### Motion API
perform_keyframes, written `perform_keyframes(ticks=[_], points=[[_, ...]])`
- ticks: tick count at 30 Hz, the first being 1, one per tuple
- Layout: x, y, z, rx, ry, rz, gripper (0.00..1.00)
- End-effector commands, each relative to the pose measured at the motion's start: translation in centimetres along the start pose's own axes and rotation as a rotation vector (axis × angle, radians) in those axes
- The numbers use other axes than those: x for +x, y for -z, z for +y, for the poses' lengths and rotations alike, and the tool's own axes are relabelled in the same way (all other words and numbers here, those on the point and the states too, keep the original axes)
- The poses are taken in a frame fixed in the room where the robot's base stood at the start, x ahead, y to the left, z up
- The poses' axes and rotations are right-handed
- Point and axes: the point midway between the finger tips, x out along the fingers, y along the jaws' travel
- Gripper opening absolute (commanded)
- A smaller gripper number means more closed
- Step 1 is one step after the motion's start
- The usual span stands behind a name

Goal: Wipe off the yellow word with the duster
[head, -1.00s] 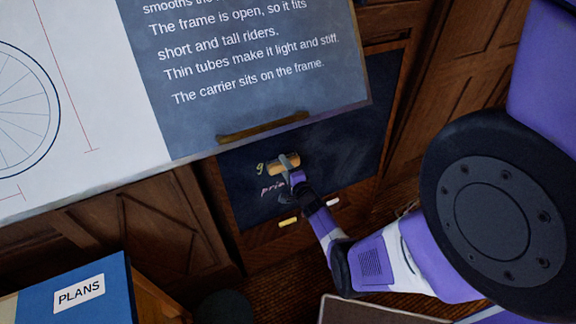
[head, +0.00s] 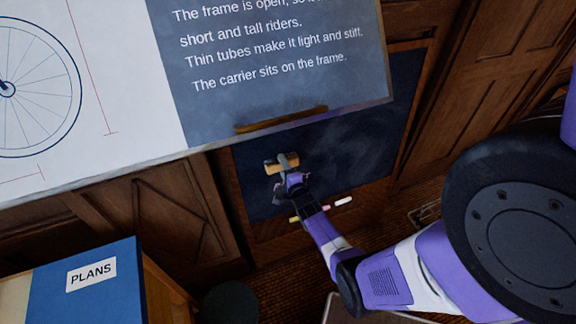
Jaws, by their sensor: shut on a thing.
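The duster (head: 271,167), a tan wood-coloured block, is at the dark chalkboard (head: 372,120) below the big sheet. My gripper (head: 284,165) is shut on it near the middle. The duster appears to be against the board, but I cannot tell the contact for sure. No yellow writing shows on the visible part of the board. The duster and my gripper cover part of the left side, so writing there may be hidden. Faint grey smears show on the board to the right. The pink word is not readable now.
Pieces of chalk, yellow (head: 295,219), pink (head: 326,208) and white (head: 343,201), lie along the board's lower edge. The big drafting board (head: 290,60) overhangs above, with a wooden ledge (head: 282,119) below its text. A blue PLANS box (head: 90,295) stands at lower left.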

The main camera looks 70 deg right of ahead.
Motion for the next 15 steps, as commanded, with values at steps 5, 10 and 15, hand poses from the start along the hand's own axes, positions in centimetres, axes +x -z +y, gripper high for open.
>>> perform_keyframes(ticks=[5, 10, 15], points=[[-0.1, -1.0, 0.1, 0.000, -0.001, -0.001, 0.07], [-0.1, -1.4, 0.1, 0.000, -0.001, 0.000, 0.07], [0.0, -2.7, 0.2, 0.001, -0.002, -0.001, 0.07]])
